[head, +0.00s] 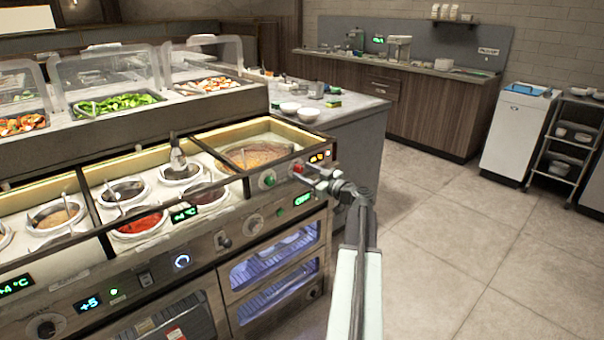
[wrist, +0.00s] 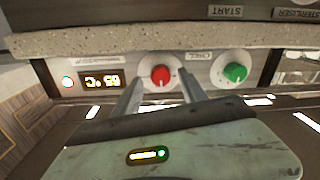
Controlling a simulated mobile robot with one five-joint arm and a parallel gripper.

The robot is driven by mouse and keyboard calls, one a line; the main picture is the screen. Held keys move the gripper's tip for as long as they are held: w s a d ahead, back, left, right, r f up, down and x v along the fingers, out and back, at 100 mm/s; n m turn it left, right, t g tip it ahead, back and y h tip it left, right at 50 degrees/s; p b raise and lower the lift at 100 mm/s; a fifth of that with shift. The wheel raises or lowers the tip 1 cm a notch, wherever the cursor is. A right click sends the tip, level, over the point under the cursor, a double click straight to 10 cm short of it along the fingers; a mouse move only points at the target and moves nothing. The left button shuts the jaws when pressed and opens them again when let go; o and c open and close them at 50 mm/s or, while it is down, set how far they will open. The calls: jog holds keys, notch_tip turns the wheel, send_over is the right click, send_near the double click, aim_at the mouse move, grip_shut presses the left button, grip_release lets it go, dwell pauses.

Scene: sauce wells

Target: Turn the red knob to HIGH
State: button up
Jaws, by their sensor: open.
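The red knob (head: 297,168) sits at the right end of the counter's front panel. In the wrist view the red knob (wrist: 160,74) is on a pale round dial, with a small light mark on its lower part. The dial's lettering is too small to read, so I cannot tell its setting. My gripper (head: 316,174) is at the panel in front of the knob. In the wrist view my gripper (wrist: 160,88) has its two fingers apart, one on each side of the red knob. I cannot tell whether they touch it.
A green knob (wrist: 234,72) is beside the red one; it also shows in the head view (head: 268,180). A lit display (wrist: 101,80) is on the red knob's other side. A counter ledge (wrist: 160,38) runs close by. The floor (head: 450,240) to the right is clear.

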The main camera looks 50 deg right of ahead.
jog(key=shift+w, duration=0.55)
grip_shut()
